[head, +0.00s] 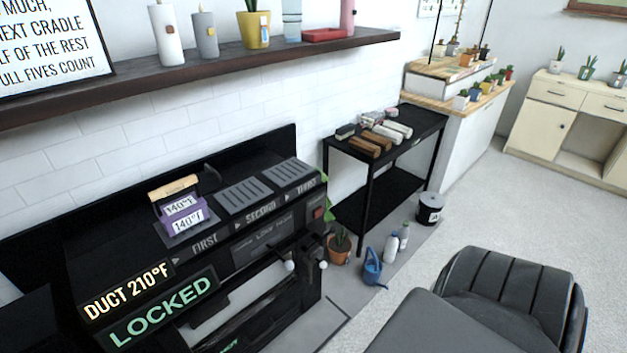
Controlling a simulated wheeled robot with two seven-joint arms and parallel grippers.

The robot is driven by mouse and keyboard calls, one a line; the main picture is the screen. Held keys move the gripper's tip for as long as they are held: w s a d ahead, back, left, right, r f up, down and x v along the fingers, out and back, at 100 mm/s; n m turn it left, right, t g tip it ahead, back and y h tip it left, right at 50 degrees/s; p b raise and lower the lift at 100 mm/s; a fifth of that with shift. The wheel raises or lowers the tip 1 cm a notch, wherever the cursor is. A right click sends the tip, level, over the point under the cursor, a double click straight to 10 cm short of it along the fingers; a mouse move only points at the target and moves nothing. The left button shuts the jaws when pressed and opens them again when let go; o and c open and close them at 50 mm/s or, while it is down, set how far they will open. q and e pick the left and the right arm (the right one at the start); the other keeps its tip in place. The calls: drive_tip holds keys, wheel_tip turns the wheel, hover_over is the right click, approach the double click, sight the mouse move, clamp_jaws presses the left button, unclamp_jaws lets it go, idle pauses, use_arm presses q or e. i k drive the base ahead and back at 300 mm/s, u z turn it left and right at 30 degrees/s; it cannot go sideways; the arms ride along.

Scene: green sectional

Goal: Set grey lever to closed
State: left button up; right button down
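A black machine (110,235) stands against the tiled wall at left. Two small levers with pale round knobs stick out at the right of its front: a left knob (289,266) and a right knob (323,264). I cannot tell from their colour which is the grey lever, nor whether either is set to closed. A sign reading LOCKED (162,312) glows green below a sign reading DUCT 210°F (127,291). A label near the knobs is too small to read. Neither of my grippers shows.
A purple block labelled 140°F (182,218) sits at the FIRST slot; SECOND and THIRD show bare grilles. A wall shelf (190,66) hangs above. A potted plant (340,246) and blue watering can (372,268) stand right of the machine. A dark ribbed seat (510,291) is lower right.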

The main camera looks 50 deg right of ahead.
sight(288, 265)
drive_tip(key=k, duration=0.8)
drive_tip(key=z, duration=2)
drive_tip(key=i, duration=0.5)
drive_tip(key=u, duration=0.05)
